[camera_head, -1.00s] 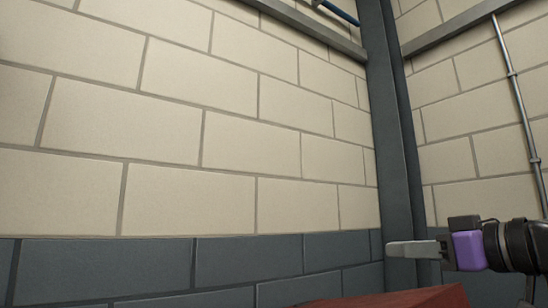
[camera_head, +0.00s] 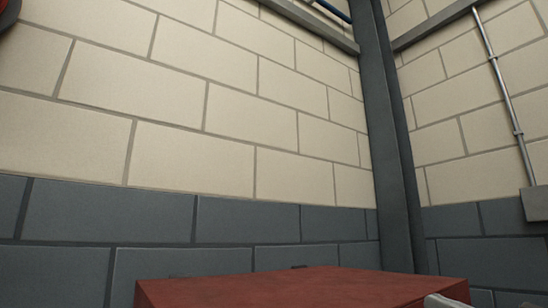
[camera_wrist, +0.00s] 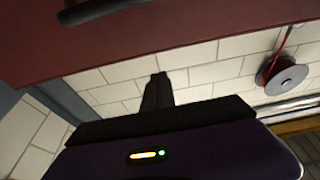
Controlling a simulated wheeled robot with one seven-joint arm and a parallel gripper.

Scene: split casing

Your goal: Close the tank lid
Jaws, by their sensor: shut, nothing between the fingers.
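A red, flat-topped thing (camera_head: 280,286), which I take to be the tank or its lid, rises into the bottom of the head view. Its lower part is cut off, so I cannot tell how far the lid is open. In the wrist view a dark red panel (camera_wrist: 200,22) spans the top, with a dark bar like a handle (camera_wrist: 100,10) at its upper left. My gripper (camera_wrist: 158,88) is shut and empty, below the panel in the wrist view. In the head view only a grey piece of it (camera_head: 445,300) shows at the bottom right, by the red thing's right end.
A cream and grey block wall (camera_head: 230,150) stands behind, with a dark corner column (camera_head: 385,150). A thin pipe (camera_head: 505,95) runs down the right wall to a grey box (camera_head: 537,203). A red and grey reel (camera_wrist: 285,76) hangs at the right in the wrist view.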

